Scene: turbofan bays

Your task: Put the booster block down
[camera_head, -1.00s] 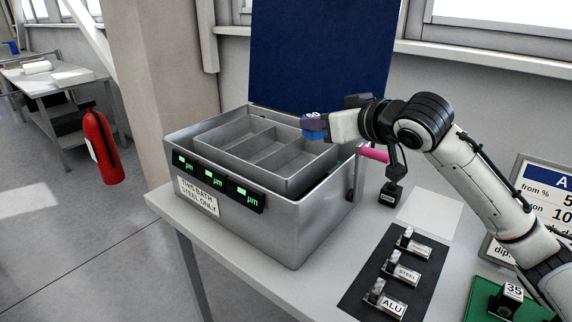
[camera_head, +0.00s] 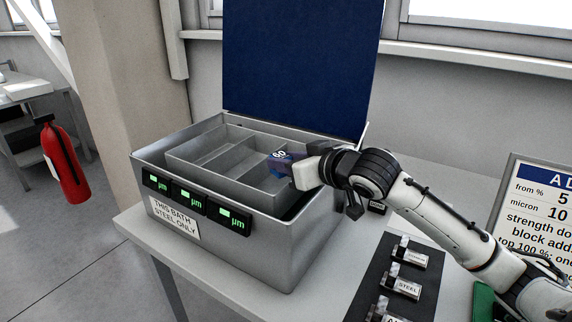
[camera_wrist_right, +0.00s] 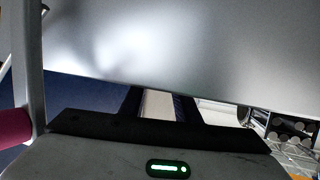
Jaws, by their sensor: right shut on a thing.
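The booster block (camera_head: 276,163) is a small dark and blue block with a white top mark that reads like 60. My right gripper (camera_head: 292,167) is shut on it, at the right-hand compartment of the grey divided tray (camera_head: 203,181) inside the open bath. I cannot tell whether the block touches the tray. In the right wrist view the gripper fingers (camera_wrist_right: 160,104) show, but the block cannot be made out there. The metal bath (camera_head: 262,262) has a sign reading THIS BATH STEEL ONLY. My left gripper is not in view.
A blue lid (camera_head: 300,65) stands up behind the bath. Three green-lit µm displays (camera_head: 189,198) line its front. Labelled samples (camera_head: 403,286) lie on a dark mat (camera_head: 370,290) to the right. A sign board (camera_head: 535,210) stands far right.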

